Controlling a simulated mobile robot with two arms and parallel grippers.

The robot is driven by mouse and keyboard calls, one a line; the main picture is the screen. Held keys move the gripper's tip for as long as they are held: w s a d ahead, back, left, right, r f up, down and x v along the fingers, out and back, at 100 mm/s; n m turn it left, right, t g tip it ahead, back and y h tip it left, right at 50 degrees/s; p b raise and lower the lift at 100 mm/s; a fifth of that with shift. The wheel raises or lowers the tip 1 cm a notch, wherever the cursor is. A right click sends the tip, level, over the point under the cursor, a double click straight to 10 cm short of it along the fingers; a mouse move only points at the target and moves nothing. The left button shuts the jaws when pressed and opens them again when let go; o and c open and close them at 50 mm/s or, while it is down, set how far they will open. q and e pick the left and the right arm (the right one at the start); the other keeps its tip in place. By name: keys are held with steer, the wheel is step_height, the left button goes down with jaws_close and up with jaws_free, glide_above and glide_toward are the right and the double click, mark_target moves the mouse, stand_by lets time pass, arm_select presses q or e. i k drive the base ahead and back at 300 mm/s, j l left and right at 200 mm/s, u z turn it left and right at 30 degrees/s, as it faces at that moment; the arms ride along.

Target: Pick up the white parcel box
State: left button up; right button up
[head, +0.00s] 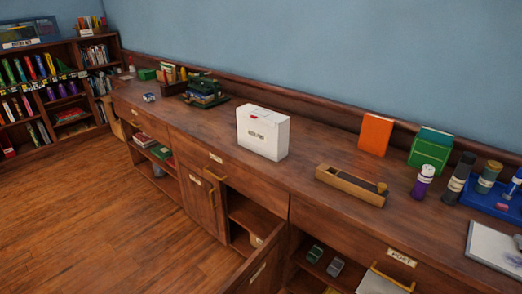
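The white parcel box (262,134) stands upright on the long wooden counter, near the middle of the head view. It has a small dark label on its front and a small red mark on top. Nothing touches it, and bare counter lies to its left and right. Neither of my grippers shows in the head view.
The wooden counter (320,150) runs along a blue wall. A wooden tray (350,187), an orange book (376,134), a green box (430,150) and a purple bottle (423,182) stand right of the parcel. A dark green machine (205,92) stands left. A cabinet door (262,268) hangs open below.

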mark_target(270, 142)
steer(key=i+j+u, duration=0.1)
steer(key=j+u, duration=0.2)
steer(key=j, duration=0.15)
steer(key=i+j+u, duration=0.35)
steer(key=i+j, duration=0.3)
steer(key=j, duration=0.2)
steer(key=i+j+u, duration=0.35)
steer(key=i+j, duration=0.35)
steer(key=i+z, duration=0.15)
steer(key=i, duration=0.45)
steer(key=i+z, duration=0.15)
steer(key=i, duration=0.4)
steer(key=i+z, duration=0.15)
steer(key=i, duration=0.45)
steer(key=i+j+z, duration=0.15)
steer(key=i, duration=0.45)
steer(key=i+j+z, duration=0.15)
steer(key=i, duration=0.4)
